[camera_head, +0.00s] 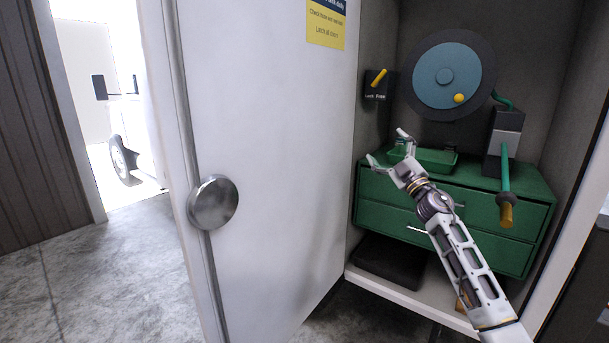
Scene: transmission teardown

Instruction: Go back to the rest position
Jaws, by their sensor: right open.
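My right gripper (390,150) is open, with its two fingers spread apart and nothing seen between them. It is in front of the green drawer unit (519,219), near the left end of the green tray (437,160) on top. Its arm comes in from the lower right and covers part of the drawers. My left gripper is not in view.
A white door (270,130) with a round metal knob (213,202) stands open left of the cabinet. A blue-grey disc (446,75), a yellow-handled lever (379,78) and a tool with an orange end (506,214) are inside. Open floor (110,270) lies left.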

